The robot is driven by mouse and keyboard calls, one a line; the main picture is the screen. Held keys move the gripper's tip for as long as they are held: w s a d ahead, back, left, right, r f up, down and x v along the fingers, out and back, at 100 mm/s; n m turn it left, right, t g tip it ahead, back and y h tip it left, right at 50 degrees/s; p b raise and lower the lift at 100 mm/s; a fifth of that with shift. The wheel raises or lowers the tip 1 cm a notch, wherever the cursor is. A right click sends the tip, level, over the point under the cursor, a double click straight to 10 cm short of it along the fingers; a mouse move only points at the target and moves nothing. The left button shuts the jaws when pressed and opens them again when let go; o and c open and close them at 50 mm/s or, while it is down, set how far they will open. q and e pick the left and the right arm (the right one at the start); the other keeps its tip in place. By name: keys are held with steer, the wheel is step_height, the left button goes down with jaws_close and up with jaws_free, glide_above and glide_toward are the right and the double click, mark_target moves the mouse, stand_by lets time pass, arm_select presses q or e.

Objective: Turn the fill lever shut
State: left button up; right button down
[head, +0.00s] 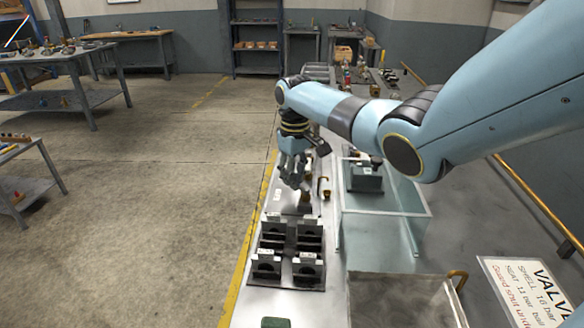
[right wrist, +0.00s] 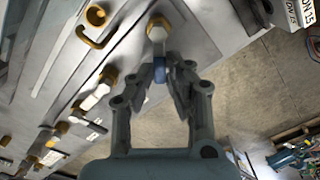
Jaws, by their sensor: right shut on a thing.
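My right gripper (head: 294,180) reaches down over the narrow bench, at the far end of the dark clamp blocks. In the right wrist view my right gripper (right wrist: 162,82) is shut, with a small blue part (right wrist: 160,68) between its fingertips. The blue part sits against a white piece with a brass-coloured fitting (right wrist: 157,27). It may be the fill lever; the fingers hide much of it, and its angle cannot be told. A brass hook-shaped piece (right wrist: 96,26) stands apart from the fingers; a similar one (head: 323,187) shows in the head view. My left gripper is not in view.
A clear-walled guard box (head: 386,224) stands close to the right of the gripper, with a dark fixture (head: 364,178) inside. Dark clamp blocks (head: 289,252) stand nearer on the bench. A VALVE sign (head: 530,290) lies at right.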

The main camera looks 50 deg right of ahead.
steer(key=m+p, duration=0.1)
steer(key=d+m+p, duration=0.1)
steer(key=m, duration=0.1)
steer(key=m+p, duration=0.1)
steer(key=shift+s+d+r+m, duration=0.15)
steer(key=shift+d+m, duration=0.15)
steer(key=shift+s+d+m+p, duration=0.15)
steer(key=shift+d+m+p, duration=0.2)
steer(key=shift+m, duration=0.5)
steer(key=shift+s+d+m+p, duration=0.1)
steer(key=shift+s+m+p, duration=0.1)
steer(key=shift+m+p, duration=0.45)
steer(key=shift+s+d+m+p, duration=0.15)
steer(key=shift+d+m+p, duration=0.1)
steer(key=shift+m, duration=0.75)
steer(key=c, duration=1.3)
jaws_free()
steer(key=shift+c, duration=0.2)
steer(key=shift+s, duration=0.1)
step_height(320, 180, up, 8)
steer(key=shift+a+f, duration=0.1)
steer(key=shift+f, duration=0.15)
